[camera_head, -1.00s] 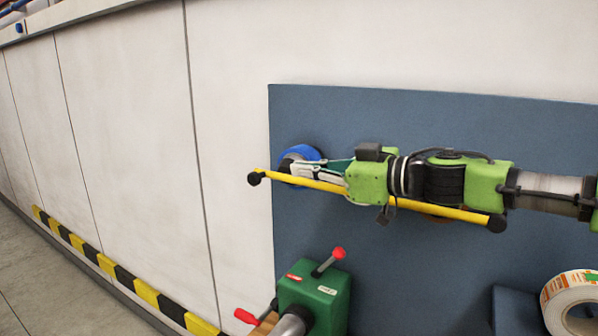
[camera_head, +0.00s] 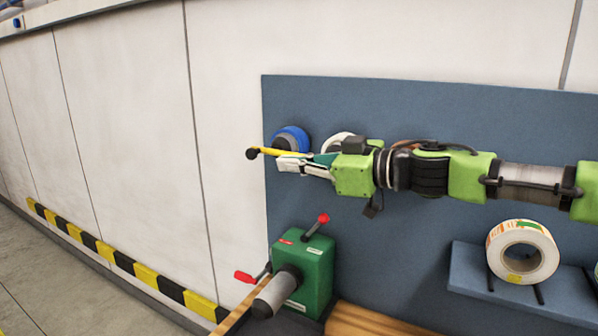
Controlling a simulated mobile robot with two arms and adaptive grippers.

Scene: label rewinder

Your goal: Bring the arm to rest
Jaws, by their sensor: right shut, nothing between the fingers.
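My right gripper (camera_head: 291,164) is green and black with pale fingers, on an arm from the right. Its fingers point left, shut and empty, in front of the blue-grey panel (camera_head: 420,112). Just above the fingertips is a blue roll with a dark hub (camera_head: 291,138). A yellow bar with a black end knob (camera_head: 263,151) shows at the fingertips; the gripper hides the rest, and I cannot tell whether they touch. A white roll (camera_head: 338,139) is partly hidden behind the gripper. My left gripper is not in view.
Below stands a green machine (camera_head: 319,262) with red-tipped levers and a grey roller (camera_head: 276,295), near a wooden surface (camera_head: 375,322). A label roll (camera_head: 544,254) sits on a blue-grey shelf (camera_head: 468,262) at the right. Floor at the left is clear.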

